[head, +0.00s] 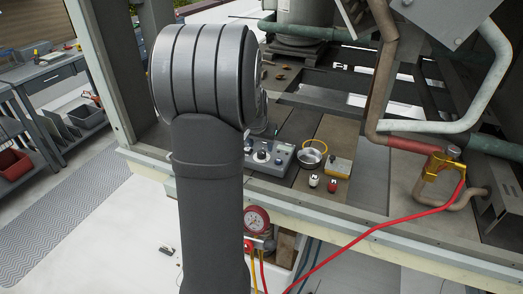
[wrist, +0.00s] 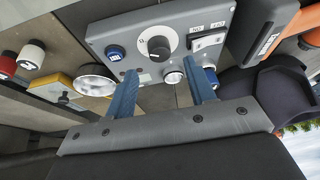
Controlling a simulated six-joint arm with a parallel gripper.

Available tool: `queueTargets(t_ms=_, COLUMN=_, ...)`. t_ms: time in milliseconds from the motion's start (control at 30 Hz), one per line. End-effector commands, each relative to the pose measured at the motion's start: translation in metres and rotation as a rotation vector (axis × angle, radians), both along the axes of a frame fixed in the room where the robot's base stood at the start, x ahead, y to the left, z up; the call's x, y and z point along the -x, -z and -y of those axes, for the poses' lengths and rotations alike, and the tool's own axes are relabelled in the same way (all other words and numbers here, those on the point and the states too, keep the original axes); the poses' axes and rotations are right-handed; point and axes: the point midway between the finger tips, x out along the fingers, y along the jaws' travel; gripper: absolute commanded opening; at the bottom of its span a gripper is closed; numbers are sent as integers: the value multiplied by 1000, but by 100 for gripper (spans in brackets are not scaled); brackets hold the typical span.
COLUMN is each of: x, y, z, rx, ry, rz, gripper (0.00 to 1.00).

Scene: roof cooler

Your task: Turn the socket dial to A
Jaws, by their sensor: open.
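A grey control box (head: 283,165) sits on the planks right of my arm in the head view; its face (wrist: 110,33) fills the upper middle of the wrist view. On it a black knob on a white disc (wrist: 159,45) looks like the dial. Its letters are too small to read surely. A blue socket (wrist: 115,52) is left of it, and another blue round part (wrist: 210,76) is lower right. My gripper (wrist: 159,67) is open, its two blue fingers pointing at the box below the dial with nothing between them. My arm hides the gripper in the head view.
A red hose (head: 380,224) runs across the front right.

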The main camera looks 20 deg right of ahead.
Motion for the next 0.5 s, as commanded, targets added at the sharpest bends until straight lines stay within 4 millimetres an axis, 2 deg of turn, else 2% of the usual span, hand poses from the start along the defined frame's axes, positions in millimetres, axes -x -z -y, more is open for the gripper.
queueTargets(t_ms=100, x=-6, y=20, z=5, rx=-1, ry=0, rz=-2, gripper=50)
queueTargets(t_ms=200, x=-10, y=31, z=7, rx=0, ry=0, rz=-1, gripper=50)
queueTargets(t_ms=500, x=-15, y=43, z=10, rx=1, ry=0, rz=1, gripper=50)
